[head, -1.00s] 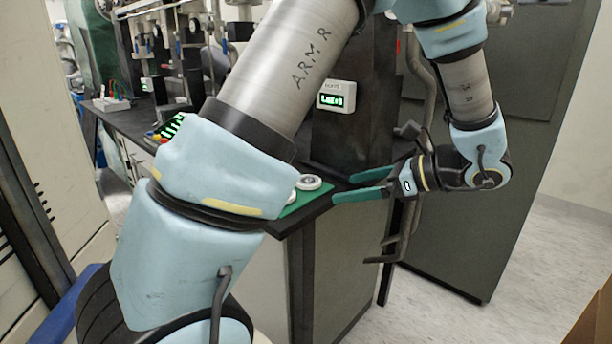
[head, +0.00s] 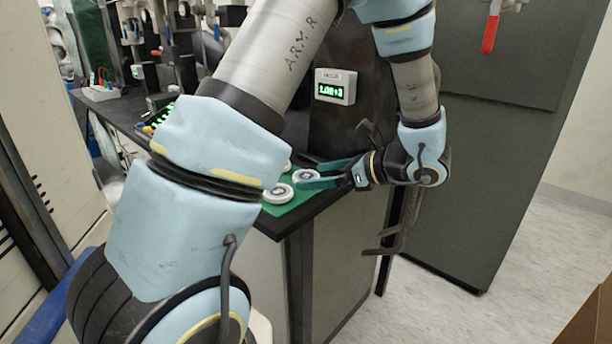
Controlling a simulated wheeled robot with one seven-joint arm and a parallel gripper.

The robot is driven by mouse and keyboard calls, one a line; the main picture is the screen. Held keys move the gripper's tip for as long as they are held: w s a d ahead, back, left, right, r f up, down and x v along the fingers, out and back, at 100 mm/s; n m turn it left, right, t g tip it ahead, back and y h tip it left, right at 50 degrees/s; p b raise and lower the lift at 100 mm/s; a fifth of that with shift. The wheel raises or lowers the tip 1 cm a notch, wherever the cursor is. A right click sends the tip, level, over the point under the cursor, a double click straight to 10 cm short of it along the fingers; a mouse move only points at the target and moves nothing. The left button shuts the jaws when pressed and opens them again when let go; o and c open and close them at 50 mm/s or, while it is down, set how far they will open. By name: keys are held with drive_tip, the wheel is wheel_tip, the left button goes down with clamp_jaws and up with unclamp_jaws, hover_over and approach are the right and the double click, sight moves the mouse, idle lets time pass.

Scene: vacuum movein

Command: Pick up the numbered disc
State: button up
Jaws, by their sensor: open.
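Several white round discs lie on a green mat (head: 299,203) at the corner of the dark bench. A second disc (head: 278,193) lies to the left and nearer, and a third shows only in part behind my arm. The numbers on the discs are too small to read. My gripper is open and points left, with its fingers low over the mat beside or around the disc; I cannot tell whether they touch it.
A small white display box (head: 335,87) with green digits is on the dark upright behind the mat. A dark cabinet (head: 490,150) stands on the right. A red-handled lever (head: 490,34) is at the top right.

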drive_tip(key=shift+x, duration=0.8)
drive_tip(key=shift+c, duration=0.2)
drive_tip(key=c, duration=1.4)
